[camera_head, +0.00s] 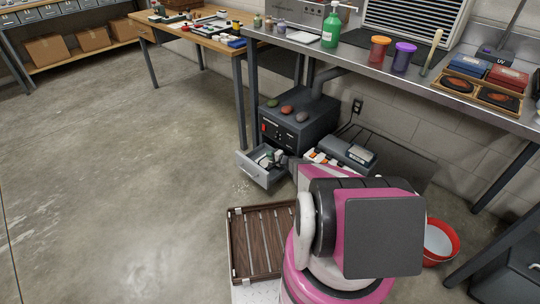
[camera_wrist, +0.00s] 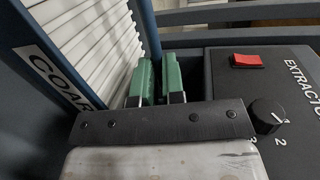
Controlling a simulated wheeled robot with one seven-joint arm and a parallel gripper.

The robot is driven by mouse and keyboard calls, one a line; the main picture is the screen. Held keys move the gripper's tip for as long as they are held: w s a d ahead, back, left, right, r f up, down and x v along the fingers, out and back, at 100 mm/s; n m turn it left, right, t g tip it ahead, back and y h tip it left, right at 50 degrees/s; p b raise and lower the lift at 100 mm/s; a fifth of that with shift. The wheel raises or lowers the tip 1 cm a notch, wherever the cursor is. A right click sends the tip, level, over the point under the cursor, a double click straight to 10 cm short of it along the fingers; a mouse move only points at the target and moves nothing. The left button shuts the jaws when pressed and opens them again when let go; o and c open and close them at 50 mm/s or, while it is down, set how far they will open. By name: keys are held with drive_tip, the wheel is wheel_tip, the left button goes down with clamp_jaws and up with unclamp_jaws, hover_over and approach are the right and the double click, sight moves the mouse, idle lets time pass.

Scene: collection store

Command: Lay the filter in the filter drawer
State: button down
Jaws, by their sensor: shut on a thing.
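The filter (camera_wrist: 88,38), with white pleats in a blue frame and a label starting "COAR", fills the left of the wrist view. My gripper (camera_wrist: 160,82), with green finger pads, is shut on the filter's edge at the frame's right side. In the head view the filter drawer (camera_head: 254,173) is a grey drawer with a handle, pulled out low at the front of the dark extractor (camera_head: 315,116). My gripper is at the drawer's opening there, small and partly hidden by my arm. Whether the filter touches the drawer floor cannot be told.
The extractor's red switch (camera_wrist: 248,61) and black knob (camera_wrist: 267,113) are close to the right of my gripper. Several stones lie on top of the extractor. A steel bench (camera_head: 455,98) stands above and right. A red bucket (camera_head: 452,243) stands at right. Floor at left is clear.

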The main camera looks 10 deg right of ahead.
drive_tip(key=shift+f, duration=0.5)
idle(0.4)
drive_tip(key=c, duration=1.1)
unclamp_jaws()
drive_tip(key=shift+c, duration=0.2)
